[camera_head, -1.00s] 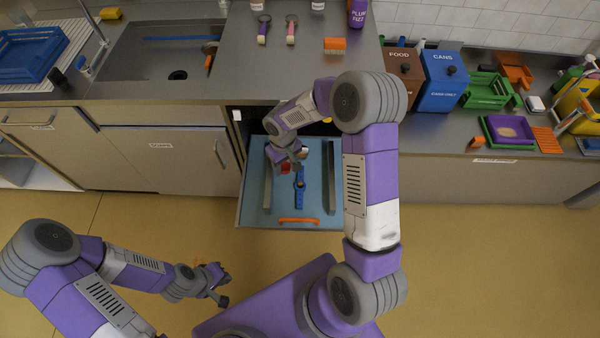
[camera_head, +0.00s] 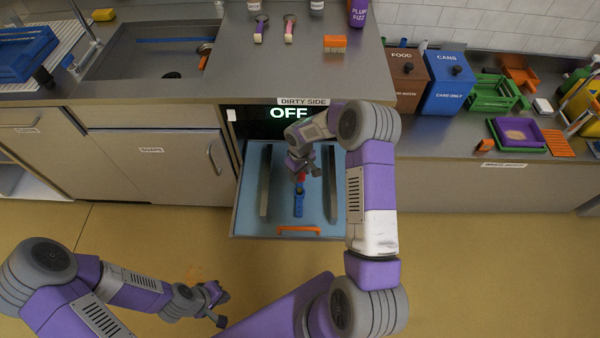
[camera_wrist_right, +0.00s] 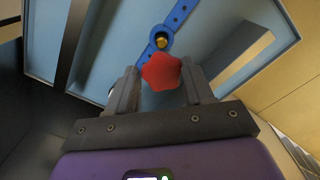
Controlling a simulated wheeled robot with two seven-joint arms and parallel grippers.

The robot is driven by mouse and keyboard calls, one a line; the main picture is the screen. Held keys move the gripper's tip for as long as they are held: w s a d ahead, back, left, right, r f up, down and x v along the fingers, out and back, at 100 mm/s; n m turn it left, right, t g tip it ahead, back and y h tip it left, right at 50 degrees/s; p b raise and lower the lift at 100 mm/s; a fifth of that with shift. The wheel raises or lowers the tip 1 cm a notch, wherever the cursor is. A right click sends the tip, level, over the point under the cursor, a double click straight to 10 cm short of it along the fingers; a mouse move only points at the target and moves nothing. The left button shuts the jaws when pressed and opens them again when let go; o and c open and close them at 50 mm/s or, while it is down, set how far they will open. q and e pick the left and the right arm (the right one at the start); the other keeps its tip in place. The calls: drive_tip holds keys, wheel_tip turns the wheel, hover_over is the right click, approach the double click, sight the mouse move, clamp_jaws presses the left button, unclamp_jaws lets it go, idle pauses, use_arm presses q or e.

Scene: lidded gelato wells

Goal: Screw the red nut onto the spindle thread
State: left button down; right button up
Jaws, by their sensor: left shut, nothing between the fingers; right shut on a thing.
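The red nut (camera_wrist_right: 161,71) is a lobed knob held between the fingertips of my right gripper (camera_wrist_right: 160,88), which is shut on it. In the head view the nut (camera_head: 300,176) is partly hidden by the right gripper (camera_head: 303,171). The spindle (camera_wrist_right: 160,40) has a brass-coloured tip in the round hub of a blue bar (camera_wrist_right: 178,14). In the wrist view it shows just beyond the nut; a gap is visible between them. The blue bar (camera_head: 298,207) lies in the open pull-out tray. My left gripper (camera_head: 219,302) is shut and empty, low over the floor area.
The light-blue tray (camera_head: 325,215) has two grey rails (camera_head: 265,185) and an orange handle (camera_head: 298,229). A dark panel reading OFF (camera_head: 289,113) is behind it. The counter (camera_head: 300,75) above carries brushes and an orange sponge (camera_head: 334,44). The floor in front is clear.

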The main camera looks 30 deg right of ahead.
drive_tip(key=b, duration=0.4)
hover_over(299, 189)
drive_tip(key=shift+d+f, duration=0.15)
drive_tip(key=shift+f, duration=1.3)
drive_tip(key=shift+d+f, duration=0.1)
drive_tip(key=shift+f, duration=1.3)
drive_tip(key=shift+f+b, duration=0.95)
drive_tip(key=shift+f, duration=0.8)
drive_tip(key=m, duration=0.4)
drive_tip(key=shift+m, duration=0.4)
drive_tip(key=m, duration=0.6)
drive_tip(key=shift+s, duration=0.1)
drive_tip(key=m, duration=0.6)
drive_tip(key=shift+a, duration=0.15)
drive_tip(key=m, duration=0.6)
drive_tip(key=o, duration=1.2)
